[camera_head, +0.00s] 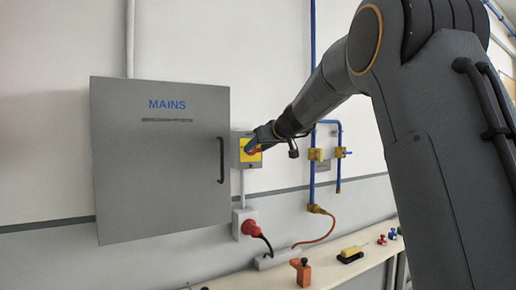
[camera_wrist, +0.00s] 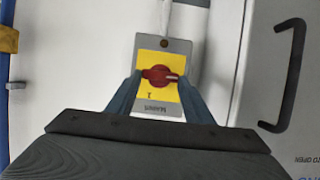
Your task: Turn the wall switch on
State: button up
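The wall switch is a grey box with a yellow plate (camera_head: 243,156) and a red rotary knob (camera_head: 252,147), right of the MAINS cabinet. In the wrist view, seen upside down, the red knob (camera_wrist: 160,75) lies crosswise on the yellow plate (camera_wrist: 158,97), with a pale mark at its right end. A "1" shows on the plate below the knob. My gripper (camera_head: 257,143) is at the switch and hides part of it in the head view. In the wrist view my gripper (camera_wrist: 161,77) is open, one finger on each side of the knob, with narrow gaps.
The grey MAINS cabinet (camera_head: 160,190) with a black handle (camera_head: 221,160) stands close left of the switch. A red plug in a socket (camera_head: 245,223) is below. Blue pipes with yellow valves (camera_head: 316,154) are to the right. A shelf (camera_head: 335,279) below holds small items.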

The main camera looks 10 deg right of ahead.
jog(key=shift+b, duration=0.4)
jog(key=m+b, duration=0.1)
jog(key=y+b, duration=0.1)
jog(key=b, duration=0.1)
jog(key=m+b, duration=0.1)
jog(key=b, duration=0.1)
jog(key=shift+w+d+f+m+y, duration=0.2)
jog(key=shift+d+f+m+y, duration=0.1)
jog(key=shift+d+y, duration=0.1)
jog(key=m+y+b, duration=0.1)
jog(key=b, duration=0.1)
jog(key=m+b, duration=0.1)
jog(key=b, duration=0.1)
jog(key=m+y+b, duration=0.1)
jog(key=m+b, duration=0.1)
jog(key=shift+w+d+f+g+y, duration=0.1)
jog(key=shift+d+f+g+y, duration=0.05)
jog(key=shift+d+g+y, duration=0.15)
jog(key=m+y+b, duration=0.1)
jog(key=m+b, duration=0.1)
jog(key=m+y+b, duration=0.1)
jog(key=m+b, duration=0.1)
jog(key=b, duration=0.1)
jog(key=shift+d+f, duration=0.1)
jog(key=shift+f, duration=0.2)
jog(key=shift+f+m+t+y+b, duration=0.1)
jog(key=shift+m+t+y+b, duration=0.55)
jog(key=shift+m+b, duration=0.7)
jog(key=o, duration=1)
jog(key=shift+o, duration=0.2)
